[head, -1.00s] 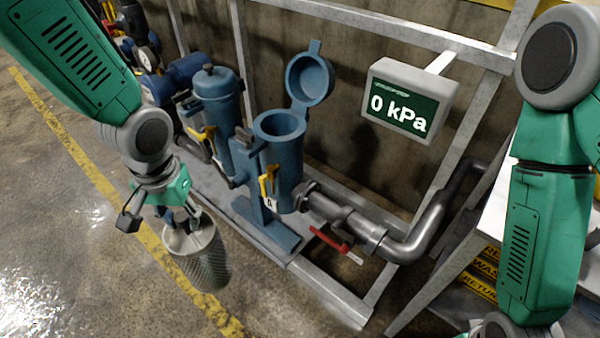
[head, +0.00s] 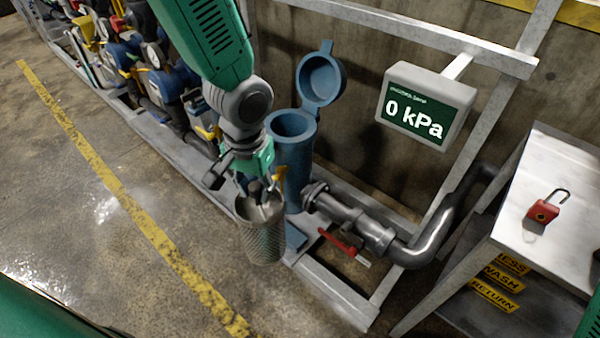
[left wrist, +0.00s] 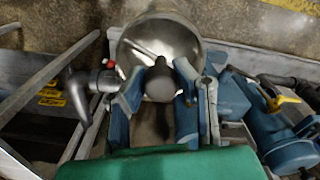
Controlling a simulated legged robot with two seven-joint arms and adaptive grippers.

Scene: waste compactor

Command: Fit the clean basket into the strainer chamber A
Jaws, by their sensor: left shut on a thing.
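The clean basket (head: 264,235), a grey perforated metal cylinder, hangs roughly upright from my left gripper (head: 258,186). The gripper is shut on the basket's handle. In the left wrist view the fingers (left wrist: 160,88) close around the dark handle, and the basket's shiny open top (left wrist: 185,40) shows beyond. Strainer chamber A (head: 296,150) is a blue upright cylinder with an open mouth. Its round lid (head: 321,78) is swung up behind it. The basket is apart from the chamber, in front of it in the head view. My arm and gripper hide part of the chamber. My right gripper is out of view.
A display (head: 427,103) reads 0 kPa. A red-handled valve (head: 343,243) sits on the grey pipe (head: 350,215). A metal table (head: 550,200) at right holds a red padlock (head: 543,209). Open floor lies at left and front.

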